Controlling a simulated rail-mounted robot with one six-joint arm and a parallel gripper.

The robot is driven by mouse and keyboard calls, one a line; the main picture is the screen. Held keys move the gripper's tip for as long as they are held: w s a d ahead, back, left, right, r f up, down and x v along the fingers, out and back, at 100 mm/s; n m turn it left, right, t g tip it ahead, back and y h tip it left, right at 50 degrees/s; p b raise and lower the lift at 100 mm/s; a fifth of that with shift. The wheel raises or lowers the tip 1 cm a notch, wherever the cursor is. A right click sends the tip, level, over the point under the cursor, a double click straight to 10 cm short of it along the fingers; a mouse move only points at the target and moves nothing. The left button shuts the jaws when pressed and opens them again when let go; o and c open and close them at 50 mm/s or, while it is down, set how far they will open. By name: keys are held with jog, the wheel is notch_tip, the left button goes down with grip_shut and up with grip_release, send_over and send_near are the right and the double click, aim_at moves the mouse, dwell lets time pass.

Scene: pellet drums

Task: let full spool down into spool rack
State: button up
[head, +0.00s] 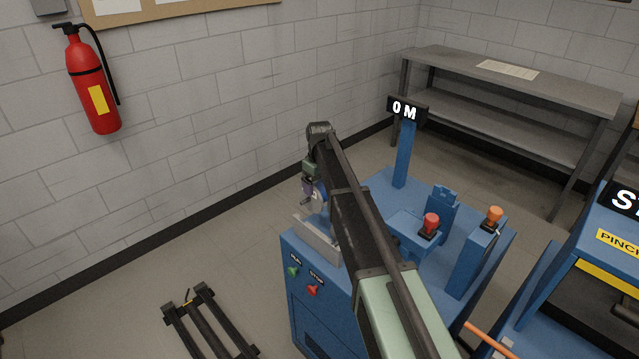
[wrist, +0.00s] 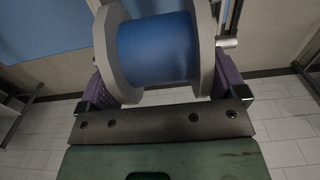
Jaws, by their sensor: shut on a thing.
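The full spool (wrist: 157,50) has grey flanges and a blue winding and fills the upper middle of the wrist view. My gripper (wrist: 163,82) is shut on it, with purple jaws at its two flanges. In the head view, my gripper (head: 307,188) is above the left end of the blue machine, and a small part of the spool (head: 320,197) shows beside it; my arm hides the rest.
The blue machine (head: 310,322) has green and red buttons, a grey guide (head: 318,238) and a post with a "0 M" display (head: 403,109). Another blue machine (head: 590,265) is at right. A grey shelf (head: 530,85) stands behind. Floor between rack and wall is clear.

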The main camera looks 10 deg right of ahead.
aim_at(319, 184)
jog(key=shift+f+b, duration=4.05)
jog(key=o, duration=0.9)
notch_tip(319, 184, up, 11)
jog(key=p, duration=1.1)
jog(key=shift+r, duration=0.15)
jog(key=shift+f, duration=0.2)
